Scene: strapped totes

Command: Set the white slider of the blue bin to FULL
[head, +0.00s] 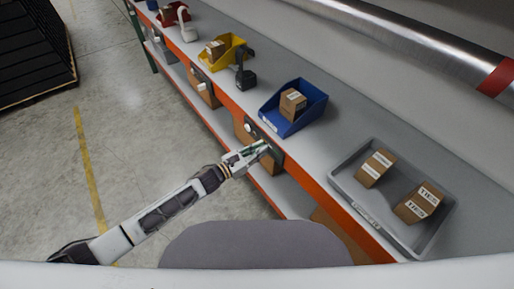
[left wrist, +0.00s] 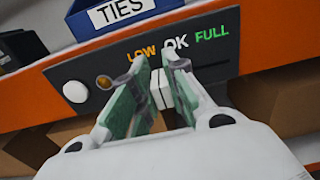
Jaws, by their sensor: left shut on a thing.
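The blue bin (head: 272,112) stands on the shelf in the head view with a brown box in it. Its front, labelled TIES, tops the left wrist view (left wrist: 85,22). Below it is a dark panel (left wrist: 215,62) marked LOW, OK and FULL from left to right. The white slider (left wrist: 160,91) is between the fingers, below the OK mark and left of FULL. My left gripper (left wrist: 164,72), seen at the shelf edge in the head view (head: 264,147), is shut on the slider. Its fingers partly hide the slider and its track. My right gripper is not in view.
A white round button (left wrist: 76,91) and a small amber one (left wrist: 104,82) sit on the panel's left. A grey tray (head: 345,190) with boxes is to the right on the shelf. A yellow bin (head: 213,64) and a dark device (head: 245,79) are further left.

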